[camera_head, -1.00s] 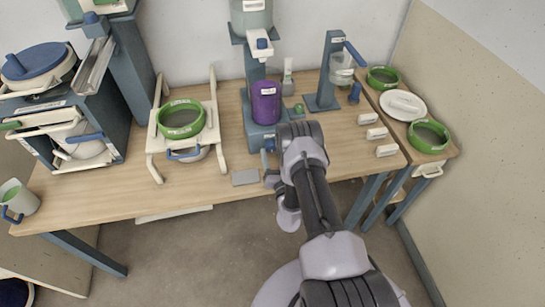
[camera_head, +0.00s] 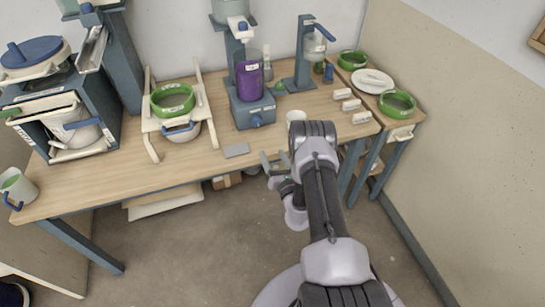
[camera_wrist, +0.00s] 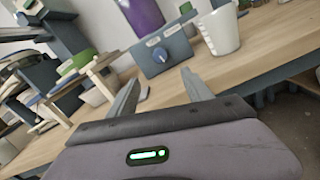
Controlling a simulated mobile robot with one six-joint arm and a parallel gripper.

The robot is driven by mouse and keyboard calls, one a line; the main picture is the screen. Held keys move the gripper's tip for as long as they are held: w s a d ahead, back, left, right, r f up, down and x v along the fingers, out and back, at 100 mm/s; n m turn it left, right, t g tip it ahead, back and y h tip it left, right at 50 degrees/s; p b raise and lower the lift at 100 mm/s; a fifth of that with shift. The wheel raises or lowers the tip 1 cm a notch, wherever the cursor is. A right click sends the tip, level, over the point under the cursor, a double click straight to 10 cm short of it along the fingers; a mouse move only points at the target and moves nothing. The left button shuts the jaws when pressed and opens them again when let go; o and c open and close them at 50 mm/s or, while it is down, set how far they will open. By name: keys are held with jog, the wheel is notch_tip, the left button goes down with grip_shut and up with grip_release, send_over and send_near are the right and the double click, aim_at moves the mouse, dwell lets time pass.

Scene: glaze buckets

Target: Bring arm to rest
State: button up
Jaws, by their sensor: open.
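My gripper (camera_head: 274,165) is open and empty, held in front of the table's front edge in the head view. In the wrist view its two fingers (camera_wrist: 158,95) stand apart with nothing between them. My arm reaches up from the bottom of the head view. The wooden table (camera_head: 110,190) lies beyond the gripper. A purple container (camera_head: 250,82) stands on a blue-grey stand with a blue knob (camera_wrist: 159,54). A white cup (camera_wrist: 219,30) stands on the table to the right of that stand; the head view shows it partly hidden behind my arm (camera_head: 296,116).
A grey plate (camera_head: 236,150) lies near the table's front edge. A white rack (camera_head: 152,130) holds a green-rimmed sieve (camera_head: 173,99). White blocks (camera_head: 351,104), green rings (camera_head: 397,102) and a white lid (camera_head: 373,80) are at the right. The floor (camera_head: 190,250) in front is clear.

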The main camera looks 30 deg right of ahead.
dwell(0.3)
jog(key=w+a+r+n+g+y+b, duration=0.1)
jog(key=w+a+r+n+g+y, duration=0.1)
jog(key=a+r+n+y, duration=0.75)
jog(key=w+a+r+n+g+y, duration=0.15)
jog(key=a+r+n+y, duration=0.35)
jog(key=a+r, duration=0.85)
jog(key=s+a+r+n+g+y, duration=0.4)
jog(key=s+a+r+n+g, duration=0.4)
jog(key=s+a, duration=0.2)
jog(key=s+a+n+g+h+b, duration=0.25)
jog(key=s+n+g+h, duration=0.4)
jog(key=s, duration=0.85)
jog(key=s+d+r+n+t+h, duration=0.1)
jog(key=s+d+n+t+h, duration=0.4)
jog(key=s+d+n, duration=0.3)
jog(key=shift+s+d+t+h, duration=0.4)
jog(key=shift+d+h, duration=0.2)
jog(key=shift+d, duration=0.45)
